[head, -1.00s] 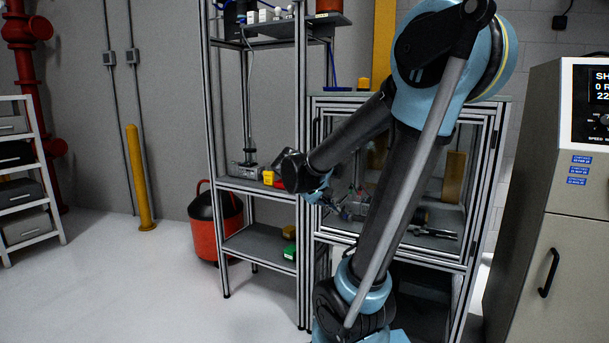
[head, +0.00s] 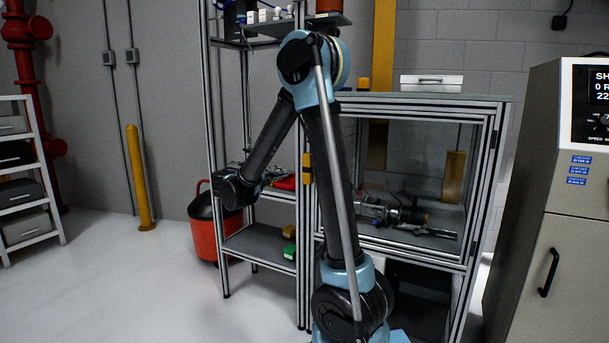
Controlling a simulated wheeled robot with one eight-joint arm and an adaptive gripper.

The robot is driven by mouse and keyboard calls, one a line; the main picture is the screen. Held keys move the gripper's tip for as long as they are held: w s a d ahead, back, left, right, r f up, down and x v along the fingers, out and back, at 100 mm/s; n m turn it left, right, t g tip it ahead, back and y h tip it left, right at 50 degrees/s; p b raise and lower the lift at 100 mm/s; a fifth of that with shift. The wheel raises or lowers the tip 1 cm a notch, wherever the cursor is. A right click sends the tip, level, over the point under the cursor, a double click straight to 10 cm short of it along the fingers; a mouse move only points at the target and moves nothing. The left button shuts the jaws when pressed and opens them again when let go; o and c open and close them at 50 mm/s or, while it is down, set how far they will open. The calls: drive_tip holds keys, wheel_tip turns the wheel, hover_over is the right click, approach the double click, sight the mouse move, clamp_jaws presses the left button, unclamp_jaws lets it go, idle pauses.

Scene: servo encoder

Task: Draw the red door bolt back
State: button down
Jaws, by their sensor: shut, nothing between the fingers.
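The glass-fronted cabinet (head: 400,101) stands right of the open shelf rack. A small orange-yellow fitting (head: 307,168) sits on its left front post. A red piece (head: 285,183) shows just left of that post, at middle-shelf height; I cannot tell whether it is the door bolt or something on the shelf. My gripper (head: 271,173) is in front of the middle shelf, left of the cabinet post, and largely hidden behind my forearm and wrist. It is shut and empty, apart from the fitting.
The open rack (head: 214,120) stands left of the cabinet, with a green item (head: 289,251) on its lower shelf. A red-and-black bin (head: 204,235) stands behind the rack. Mechanical parts (head: 400,215) lie inside the cabinet. A grey console (head: 535,230) stands at right. Floor at left is clear.

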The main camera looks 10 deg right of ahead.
drive_tip(key=shift+w, duration=0.1)
idle(0.3)
drive_tip(key=w+d+f, duration=0.1)
drive_tip(key=w+d, duration=0.3)
drive_tip(key=d, duration=0.6)
drive_tip(key=shift+d+f, duration=0.15)
drive_tip(key=shift+d, duration=0.2)
drive_tip(key=shift+d, duration=0.1)
drive_tip(key=shift+s+d, duration=0.95)
drive_tip(key=shift+d, duration=0.25)
